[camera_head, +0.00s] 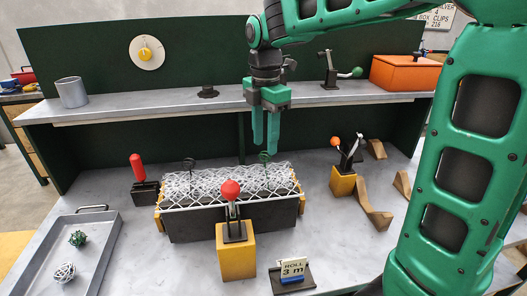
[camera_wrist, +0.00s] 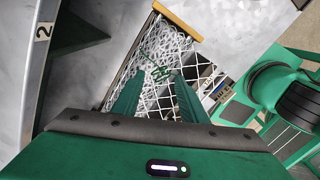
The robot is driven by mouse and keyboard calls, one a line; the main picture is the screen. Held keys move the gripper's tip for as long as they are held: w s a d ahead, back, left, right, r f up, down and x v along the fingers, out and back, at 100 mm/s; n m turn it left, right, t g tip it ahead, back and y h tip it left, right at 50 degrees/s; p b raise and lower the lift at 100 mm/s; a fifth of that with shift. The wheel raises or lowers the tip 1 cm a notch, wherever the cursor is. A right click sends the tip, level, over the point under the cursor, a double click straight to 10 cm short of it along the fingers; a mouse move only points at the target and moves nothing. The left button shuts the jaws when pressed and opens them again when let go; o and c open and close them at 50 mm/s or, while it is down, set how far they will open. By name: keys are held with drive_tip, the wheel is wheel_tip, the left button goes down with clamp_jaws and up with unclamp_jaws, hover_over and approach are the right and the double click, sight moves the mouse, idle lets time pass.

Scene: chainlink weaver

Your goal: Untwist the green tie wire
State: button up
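The green tie wire (camera_head: 265,158) shows as a small dark loop standing up from the roll of white chain-link mesh (camera_head: 215,183). In the wrist view the green wire (camera_wrist: 160,73) lies twisted over the mesh, between and just beyond my fingertips. My gripper (camera_head: 265,150) points straight down above the wire, fingers apart with a clear gap. In the wrist view the gripper (camera_wrist: 158,80) also looks open and empty. I cannot tell whether a fingertip touches the wire. A second, darker loop (camera_head: 189,164) stands on the mesh to the left.
A red-knobbed clamp on a yellow block (camera_head: 236,255) stands in front of the mesh. A red-handled clamp (camera_head: 141,180) stands left, an orange-knobbed one (camera_head: 343,180) right. A metal tray (camera_head: 40,262) with two wire balls lies front left. The shelf (camera_head: 180,102) runs behind.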

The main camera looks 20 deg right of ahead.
sight(265, 152)
drive_tip(key=m, duration=0.5)
drive_tip(key=shift+m, duration=0.3)
drive_tip(key=m, duration=1.1)
drive_tip(key=shift+m, duration=0.4)
drive_tip(key=m, duration=0.5)
drive_tip(key=shift+m, duration=0.3)
drive_tip(key=m, duration=0.6)
drive_tip(key=shift+m, duration=0.3)
drive_tip(key=m, duration=1)
drive_tip(key=shift+m, duration=0.4)
drive_tip(key=m, duration=0.6)
drive_tip(key=shift+m, duration=0.3)
wheel_tip(265, 152, down, 4)
drive_tip(key=shift+f, duration=0.1)
